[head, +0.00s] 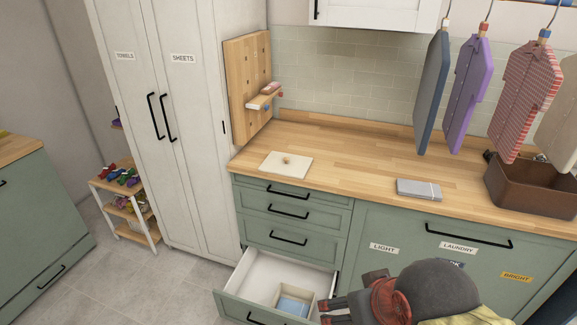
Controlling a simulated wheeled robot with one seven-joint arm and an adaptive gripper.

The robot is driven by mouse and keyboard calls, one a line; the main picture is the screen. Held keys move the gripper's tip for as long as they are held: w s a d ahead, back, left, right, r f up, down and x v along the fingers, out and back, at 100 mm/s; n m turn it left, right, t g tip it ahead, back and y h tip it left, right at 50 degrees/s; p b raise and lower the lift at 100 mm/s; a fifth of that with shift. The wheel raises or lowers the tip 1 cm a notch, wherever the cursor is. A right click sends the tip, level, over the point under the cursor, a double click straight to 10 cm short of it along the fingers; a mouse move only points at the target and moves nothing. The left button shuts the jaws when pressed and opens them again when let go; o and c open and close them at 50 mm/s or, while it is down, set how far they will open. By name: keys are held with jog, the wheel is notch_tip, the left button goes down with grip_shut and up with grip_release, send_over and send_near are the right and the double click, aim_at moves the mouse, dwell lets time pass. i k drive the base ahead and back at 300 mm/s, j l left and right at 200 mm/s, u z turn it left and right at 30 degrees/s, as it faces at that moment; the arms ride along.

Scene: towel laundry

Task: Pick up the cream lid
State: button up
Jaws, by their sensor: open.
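The cream lid (286,168) is a flat, nearly square panel with a small round wooden knob in its middle. It lies on the left part of the wooden counter (357,160), near the front edge and above the drawers. My gripper (325,311) is at the bottom of the picture, below counter height, beside the open drawer (257,261). Its dark fingers point left and are open, with nothing seen between them. It is well apart from the lid, lower and to the right. My arm hides part of the cabinet front.
The lowest shown drawer is pulled out and holds a cream box (309,299) with light blue contents. A grey folded item (419,189) and a brown basket (530,190) sit on the counter. Shirts (470,95) hang above its right side. The counter around the lid is clear.

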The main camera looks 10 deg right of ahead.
aim_at(279, 163)
jog(key=i+j+z, duration=0.25)
jog(key=i+j, duration=1)
jog(key=i, duration=0.05)
